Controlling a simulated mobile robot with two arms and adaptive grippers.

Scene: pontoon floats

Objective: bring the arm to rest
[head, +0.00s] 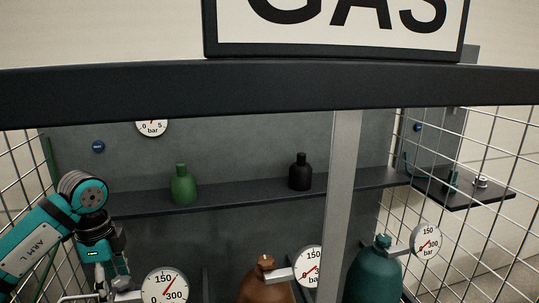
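My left arm (40,235), teal and marked "ARM L", comes in from the left. Its wrist bends down at the far left of the cage. My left gripper (100,288) points down at the bottom edge of the head view, beside a pressure gauge (165,287). Its fingertips are cut off or too small to make out, so I cannot tell if it is open or holds anything. My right arm and gripper are not in view.
A dark beam (270,93) with a GAS sign crosses the front, above a grey post (342,190). Behind are a shelf (235,196) with green (183,188) and black (301,174) bottles, brown (265,284) and teal (375,272) cylinders with gauges, and wire mesh sides.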

